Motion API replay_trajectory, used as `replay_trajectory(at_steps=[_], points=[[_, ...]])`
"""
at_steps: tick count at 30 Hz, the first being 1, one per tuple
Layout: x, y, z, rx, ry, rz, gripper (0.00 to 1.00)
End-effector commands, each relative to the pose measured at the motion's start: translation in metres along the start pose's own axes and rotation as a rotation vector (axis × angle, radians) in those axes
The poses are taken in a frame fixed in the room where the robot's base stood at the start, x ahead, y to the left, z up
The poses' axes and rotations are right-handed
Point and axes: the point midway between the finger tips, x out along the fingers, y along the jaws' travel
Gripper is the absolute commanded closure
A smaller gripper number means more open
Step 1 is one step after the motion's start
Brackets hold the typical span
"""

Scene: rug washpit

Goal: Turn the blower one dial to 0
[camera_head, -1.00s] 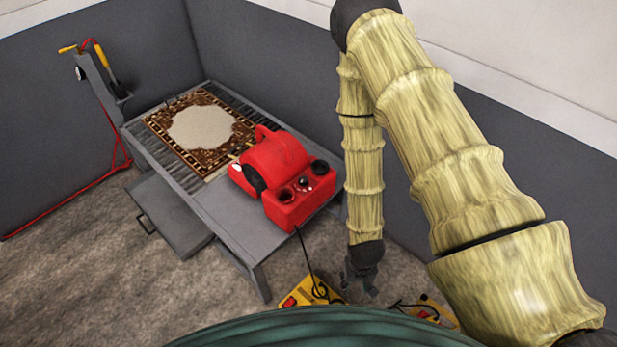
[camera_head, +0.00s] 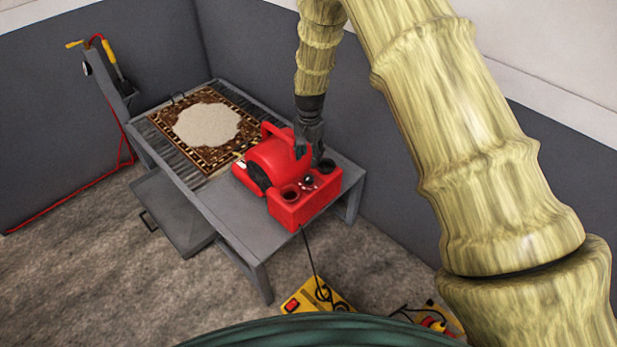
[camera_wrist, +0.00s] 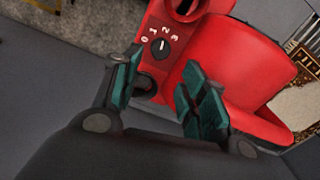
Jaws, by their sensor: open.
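The red blower (camera_head: 275,165) stands on the grey table. Its dial (camera_wrist: 160,48) is a black knob with a white mark, ringed by the numbers 0 to 3. The mark points towards the numbers, seemingly near 2, but it is too small to be sure. The dial also shows in the head view (camera_head: 308,181) on the blower's top, between two dark round fittings. My gripper (camera_wrist: 160,86) is open and empty, pointing down over the blower. In the wrist view the dial lies just beyond the fingertips, apart from them. A dark round fitting (camera_wrist: 146,83) shows between the fingers.
A patterned rug (camera_head: 207,128) lies on the table (camera_head: 227,212) behind the blower. A yellow box (camera_head: 318,297) with a cable stands on the floor in front. A post (camera_head: 106,78) with yellow-handled tools stands at the left. Dark walls close off the back and right.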

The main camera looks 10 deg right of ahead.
Motion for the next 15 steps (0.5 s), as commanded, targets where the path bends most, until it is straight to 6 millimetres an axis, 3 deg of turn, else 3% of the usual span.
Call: replay_trajectory(at_steps=[5, 15], points=[[0.013, -0.001, 0.0, 0.001, -0.001, 0.001, 0.57], [0.061, 0.0, 0.0, 0.0, -0.001, 0.001, 0.57]])
